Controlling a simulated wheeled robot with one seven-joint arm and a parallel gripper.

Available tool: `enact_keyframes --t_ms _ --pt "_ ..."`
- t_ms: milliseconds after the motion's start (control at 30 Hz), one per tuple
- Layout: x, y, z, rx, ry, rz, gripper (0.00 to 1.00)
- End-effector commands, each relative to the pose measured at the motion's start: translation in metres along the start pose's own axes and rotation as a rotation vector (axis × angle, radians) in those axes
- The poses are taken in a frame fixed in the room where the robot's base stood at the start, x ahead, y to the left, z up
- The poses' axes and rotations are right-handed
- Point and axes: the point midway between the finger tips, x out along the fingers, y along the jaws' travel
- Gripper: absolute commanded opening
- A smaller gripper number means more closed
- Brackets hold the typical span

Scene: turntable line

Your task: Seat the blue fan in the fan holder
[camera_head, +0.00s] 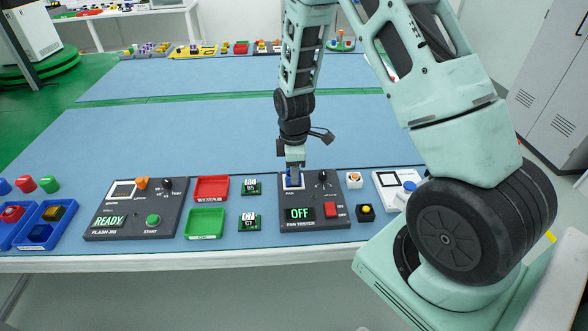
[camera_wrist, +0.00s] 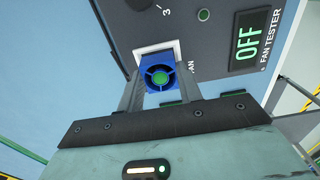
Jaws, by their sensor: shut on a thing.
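The blue fan (camera_wrist: 158,77) is square with a round opening. It sits between the two fingers of my gripper (camera_wrist: 160,92) in the wrist view. My gripper (camera_head: 294,168) is shut on it and points down over the fan tester (camera_head: 315,214). The white fan holder (camera_wrist: 148,49) on the tester's dark top shows just behind the fan. In the head view the blue fan (camera_head: 293,181) is over or in the holder (camera_head: 298,186), partly hidden by the gripper. I cannot tell whether it is fully down in the holder.
The tester's display (camera_head: 299,214) reads OFF, with a red switch (camera_head: 330,209) and a black knob (camera_head: 322,176) nearby. Two green circuit boards (camera_head: 250,222) and red and green trays (camera_head: 205,223) lie left. A black block with a yellow top (camera_head: 366,212) stands right.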

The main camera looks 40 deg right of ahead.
Motion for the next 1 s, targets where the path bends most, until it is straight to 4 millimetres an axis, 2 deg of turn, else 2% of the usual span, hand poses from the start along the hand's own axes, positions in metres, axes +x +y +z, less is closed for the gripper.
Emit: enact_keyframes --t_ms 533,567,600,633,1000 --pt "0.0054 0.0 -0.0001 0.0 0.0 0.0 0.1" --pt "0.0053 0.0 -0.0001 0.0 0.0 0.0 0.44" --pt "0.0053 -0.0001 -0.0001 0.0 0.0 0.0 0.55" --pt "0.0053 -0.0001 -0.0001 0.0 0.0 0.0 0.61" --pt "0.0 0.0002 -0.0003 0.0 0.001 0.0 0.61"
